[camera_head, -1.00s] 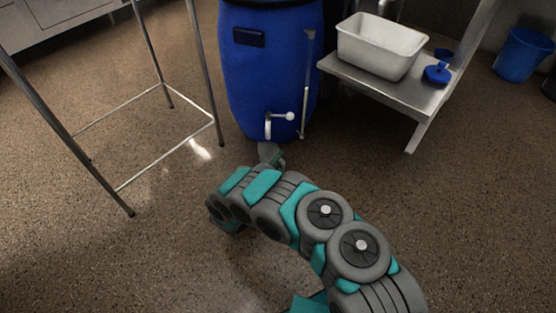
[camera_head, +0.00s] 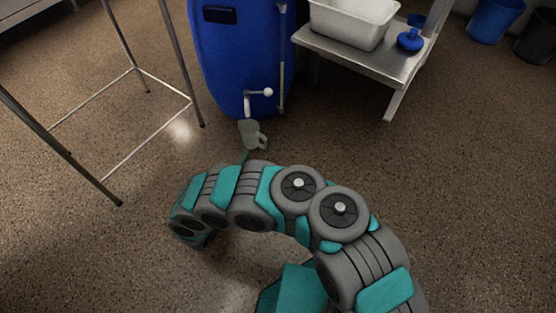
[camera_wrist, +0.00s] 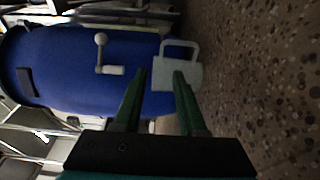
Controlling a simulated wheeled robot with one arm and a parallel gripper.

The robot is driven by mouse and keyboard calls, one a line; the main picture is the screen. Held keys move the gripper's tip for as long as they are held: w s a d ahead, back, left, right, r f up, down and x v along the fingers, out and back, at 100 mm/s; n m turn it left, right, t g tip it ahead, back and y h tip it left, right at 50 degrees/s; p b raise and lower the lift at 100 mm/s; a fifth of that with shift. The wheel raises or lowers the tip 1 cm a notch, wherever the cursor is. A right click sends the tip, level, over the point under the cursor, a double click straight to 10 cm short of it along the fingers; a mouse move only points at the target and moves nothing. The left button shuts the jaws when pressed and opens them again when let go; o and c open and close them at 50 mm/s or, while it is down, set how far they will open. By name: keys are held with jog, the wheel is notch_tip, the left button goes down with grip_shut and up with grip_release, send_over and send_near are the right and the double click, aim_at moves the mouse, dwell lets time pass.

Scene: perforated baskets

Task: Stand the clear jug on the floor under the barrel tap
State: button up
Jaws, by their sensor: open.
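The clear jug (camera_head: 251,134), pale and see-through, appears upright on the floor just below and in front of the barrel tap (camera_head: 248,102). Its handle points right in the head view. The wrist view is turned sideways; there the jug (camera_wrist: 166,77) is beside the tap (camera_wrist: 112,70), on its floor side. My gripper (camera_wrist: 161,73) is open. One finger overlaps the jug in that view and the other lies just to its left, apart from it. Contact is hard to judge. In the head view my arm hides most of the gripper. The blue barrel (camera_head: 240,50) stands behind the jug.
A metal-legged stand (camera_head: 120,165) is at the left. A low steel bench (camera_head: 375,65) at the right holds a white tub (camera_head: 352,25) and a blue lid-like item (camera_head: 410,41). Blue (camera_head: 495,18) and dark (camera_head: 537,40) bins stand at far right. The speckled floor is mostly clear.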

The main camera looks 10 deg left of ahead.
jog(key=w+d+r+m+g+h, duration=0.25)
jog(key=w+d+r+h, duration=0.3)
jog(key=d+r, duration=0.4)
jog(key=w+d+r+m+g+h, duration=0.25)
jog(key=w+d+r+h, duration=0.3)
jog(key=d+r, duration=0.45)
jog(key=s+d+r+m+g+h, duration=0.1)
jog(key=s+d+r+m+g, duration=0.2)
jog(key=d, duration=0.4)
jog(key=d+r+m+g+h, duration=0.1)
jog(key=d+r+g, duration=0.2)
jog(key=d+r, duration=0.25)
jog(key=s+d+r+m+g+h, duration=0.1)
jog(key=s+d+r+m+g, duration=0.15)
jog(key=d, duration=0.45)
jog(key=s+d+r+m+g+y, duration=0.2)
jog(key=s+d+r+g+y, duration=0.15)
jog(key=s+d, duration=0.4)
jog(key=s+d+r+m+g+y, duration=0.3)
jog(key=s+d+g, duration=0.1)
jog(key=s, duration=0.7)
jog(key=s+a+y, duration=0.5)
jog(key=s, duration=0.3)
jog(key=s+a+t+y, duration=0.1)
jog(key=s+a+y, duration=0.5)
jog(key=s, duration=0.2)
jog(key=shift+s+f+n+t, duration=0.3)
jog(key=shift+s+n, duration=0.1)
jog(key=shift+n, duration=0.05)
